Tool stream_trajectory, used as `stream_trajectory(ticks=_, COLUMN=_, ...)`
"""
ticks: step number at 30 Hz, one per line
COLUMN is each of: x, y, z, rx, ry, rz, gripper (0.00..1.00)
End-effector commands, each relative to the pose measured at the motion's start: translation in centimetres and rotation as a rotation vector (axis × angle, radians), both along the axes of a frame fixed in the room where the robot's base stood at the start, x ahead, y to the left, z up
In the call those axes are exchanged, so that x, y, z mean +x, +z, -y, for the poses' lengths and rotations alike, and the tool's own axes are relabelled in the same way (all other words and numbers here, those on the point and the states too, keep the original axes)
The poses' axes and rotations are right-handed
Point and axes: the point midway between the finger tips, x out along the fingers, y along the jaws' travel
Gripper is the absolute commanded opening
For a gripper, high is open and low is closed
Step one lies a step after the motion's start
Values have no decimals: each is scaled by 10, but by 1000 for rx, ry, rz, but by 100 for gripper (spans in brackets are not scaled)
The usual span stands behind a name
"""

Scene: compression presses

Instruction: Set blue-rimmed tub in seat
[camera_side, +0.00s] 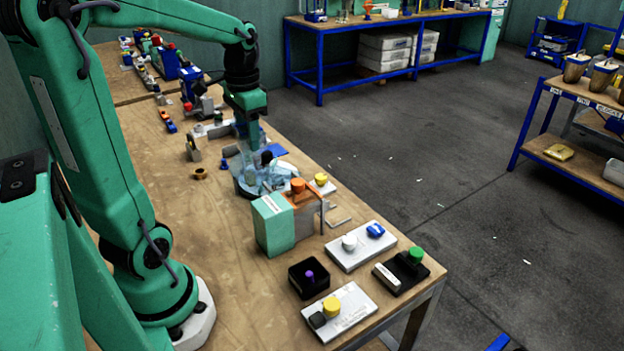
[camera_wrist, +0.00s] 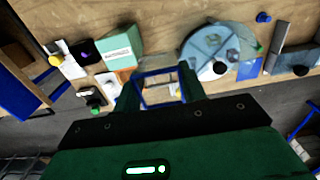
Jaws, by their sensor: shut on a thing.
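My gripper (camera_wrist: 158,84) is shut on the blue-rimmed tub (camera_wrist: 157,72), whose square blue rim shows between the two green fingers in the wrist view. Bench surface shows through the rim. In the side view my gripper (camera_side: 259,158) hangs over the bench by a round, pale blue see-through disc (camera_side: 244,188); the tub cannot be made out clearly there. The disc (camera_wrist: 196,52) lies right of the fingers in the wrist view. I cannot tell which part is the seat.
A pale green block with an orange-topped press (camera_side: 273,222) stands in front of the disc. Several button plates, including a black box with a purple knob (camera_side: 309,279), fill the near bench end. A brass nut (camera_side: 199,173) lies left. Bare wood is free left of the block.

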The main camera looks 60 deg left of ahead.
Motion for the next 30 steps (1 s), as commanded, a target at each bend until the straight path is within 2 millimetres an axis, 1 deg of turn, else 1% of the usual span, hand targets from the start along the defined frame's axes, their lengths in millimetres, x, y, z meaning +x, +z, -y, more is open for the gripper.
stream_trajectory(ticks=8, x=49, y=3, z=14, rx=0, ry=-6, rz=-1, gripper=20)
stream_trajectory(ticks=12, x=85, y=3, z=30, rx=-1, ry=-7, rz=-2, gripper=20)
stream_trajectory(ticks=15, x=108, y=2, z=42, rx=0, ry=-6, rz=-1, gripper=20)
stream_trajectory(ticks=21, x=138, y=0, z=62, rx=0, ry=-3, rz=-1, gripper=20)
stream_trajectory(ticks=30, x=168, y=-4, z=87, rx=0, ry=-2, rz=-1, gripper=20)
